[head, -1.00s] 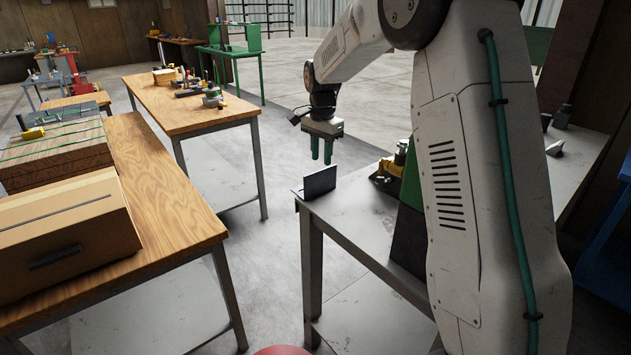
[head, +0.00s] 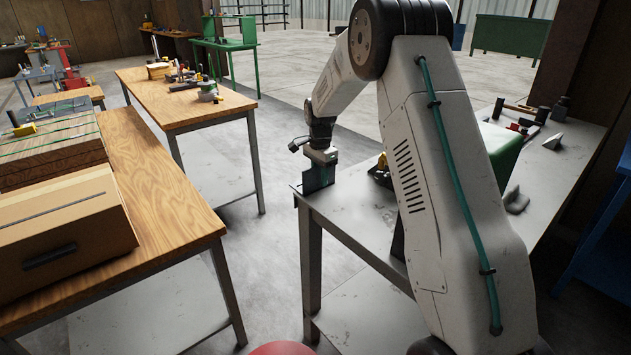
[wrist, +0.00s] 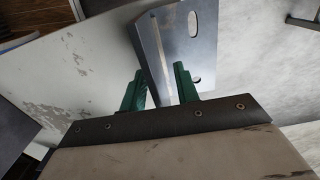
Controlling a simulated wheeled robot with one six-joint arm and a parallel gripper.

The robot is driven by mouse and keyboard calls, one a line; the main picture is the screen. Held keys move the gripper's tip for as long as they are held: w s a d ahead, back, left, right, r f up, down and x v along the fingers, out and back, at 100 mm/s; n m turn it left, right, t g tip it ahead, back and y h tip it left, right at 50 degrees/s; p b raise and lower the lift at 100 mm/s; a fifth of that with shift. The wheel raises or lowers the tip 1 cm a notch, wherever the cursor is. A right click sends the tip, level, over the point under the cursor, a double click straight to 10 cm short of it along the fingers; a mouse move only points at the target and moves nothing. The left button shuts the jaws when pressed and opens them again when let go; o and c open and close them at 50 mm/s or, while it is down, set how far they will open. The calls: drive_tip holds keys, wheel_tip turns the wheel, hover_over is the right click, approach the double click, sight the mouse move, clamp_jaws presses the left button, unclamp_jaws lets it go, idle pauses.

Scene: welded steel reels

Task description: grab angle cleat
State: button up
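The angle cleat (head: 309,183) is a dark grey steel angle at the near left corner of the grey metal table (head: 350,210), with one leg upright. In the wrist view, the cleat (wrist: 176,45) shows a flat leg with slotted holes. My gripper (wrist: 158,70) is open there, with one finger on each side of the upright leg. Whether either finger touches the steel is unclear. The lower part of the cleat is partly hidden.
A yellow and dark tool (head: 380,170) lies on the table just right of the cleat, partly behind my arm. A green box (head: 497,150) and several loose tools stand farther right. A wooden bench (head: 165,190) with a cardboard box (head: 65,235) stands left, across a floor gap.

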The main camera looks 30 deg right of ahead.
drive_tip(key=shift+f, duration=0.25)
drive_tip(key=shift+a, duration=0.1)
drive_tip(key=shift+c, duration=0.3)
clamp_jaws()
drive_tip(key=shift+r, duration=0.15)
idle(0.7)
